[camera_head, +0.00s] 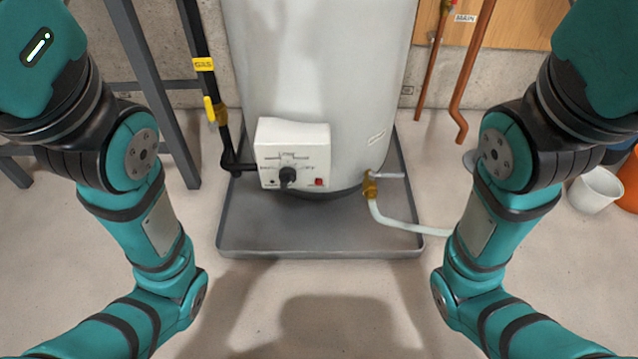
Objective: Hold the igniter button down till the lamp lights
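A white control box (292,140) is on the lower front of a pale grey water heater tank (316,70). A black knob (288,176) sits in the middle of its face. A red button (319,183) is at the lower right of the face, and a small dark spot (271,183) is at the lower left. I cannot tell which small part is the lamp, and I see none glowing. My two arms bend down at either side, apart from the box. Both grippers are outside the picture.
The tank stands in a grey drip tray (320,245). A black gas pipe (205,85) with a yellow valve handle (210,109) is at left. A brass drain valve (370,185) feeds a pale hose (405,227). A white bucket (595,190) is at right. The floor in front is clear.

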